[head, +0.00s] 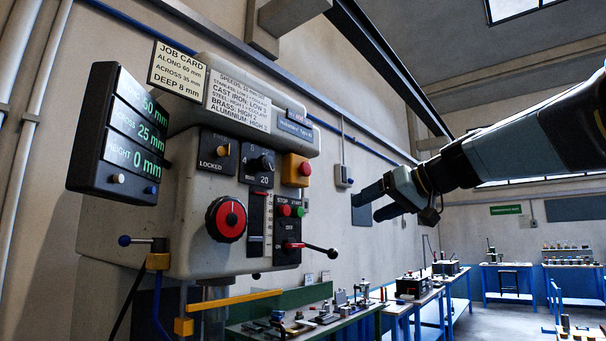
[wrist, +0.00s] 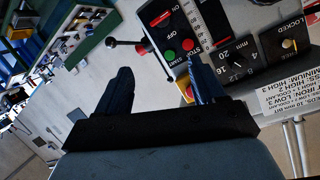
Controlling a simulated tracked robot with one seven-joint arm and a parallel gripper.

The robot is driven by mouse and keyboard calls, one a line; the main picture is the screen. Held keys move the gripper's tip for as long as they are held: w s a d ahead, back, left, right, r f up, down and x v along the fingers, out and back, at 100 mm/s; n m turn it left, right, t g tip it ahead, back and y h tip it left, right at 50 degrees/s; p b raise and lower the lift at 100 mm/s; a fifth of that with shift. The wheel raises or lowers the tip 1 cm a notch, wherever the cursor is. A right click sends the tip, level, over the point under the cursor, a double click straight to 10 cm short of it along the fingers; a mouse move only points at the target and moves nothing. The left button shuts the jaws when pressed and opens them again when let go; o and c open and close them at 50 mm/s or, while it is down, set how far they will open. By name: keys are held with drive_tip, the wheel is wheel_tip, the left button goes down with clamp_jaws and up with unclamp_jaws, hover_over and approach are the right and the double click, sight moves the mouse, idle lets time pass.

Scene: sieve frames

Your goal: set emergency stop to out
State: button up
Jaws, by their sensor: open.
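The emergency stop is a red button (head: 305,169) on a yellow box (head: 290,168) at the right side of the machine head's front. I cannot tell whether the button is in or out. My gripper (head: 368,206) is open and empty, in the air to the right of the yellow box and apart from it in the head view. In the wrist view my two fingers (wrist: 160,66) are spread. A bit of the yellow box (wrist: 184,84) shows there beside the right finger, which hides much of it.
Below the emergency stop are the stop and start buttons (head: 291,211) and a black lever (head: 320,249) that sticks out to the right. Workbenches (head: 430,300) stand behind.

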drive_tip(key=w+a+r+n+t+y, duration=0.1)
drive_tip(key=w+r+n+y, duration=0.3)
drive_tip(key=r, duration=0.7)
drive_tip(key=m, duration=0.1)
approach(308, 170)
drive_tip(key=x, duration=0.8)
drive_tip(key=shift+a, duration=0.15)
clamp_jaws()
